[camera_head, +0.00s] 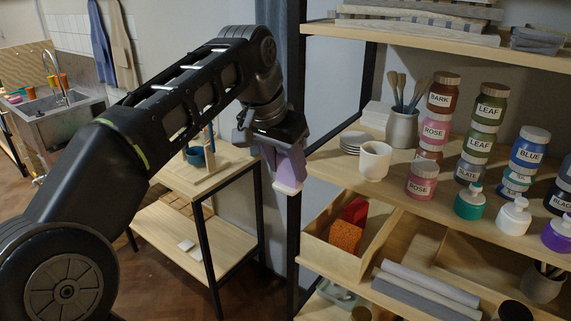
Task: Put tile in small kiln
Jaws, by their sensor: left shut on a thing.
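My left gripper (287,181) hangs in the middle of the view, pointing down beside the shelf unit's upright. It is shut on a small pale lilac piece (288,188), which looks like the tile. Only an edge of it shows at the fingertips; the fingers hide the rest. It is held in the air, left of the shelves. No small kiln can be made out in this view. My right gripper is not in view.
At right, a shelf unit (345,158) holds a white cup (375,160), a brush pot (402,128), stacked labelled jars (434,131) and a wooden bin (330,257). Behind my arm stands a small wooden table (225,165) with a lower shelf. A sink (55,115) is far left.

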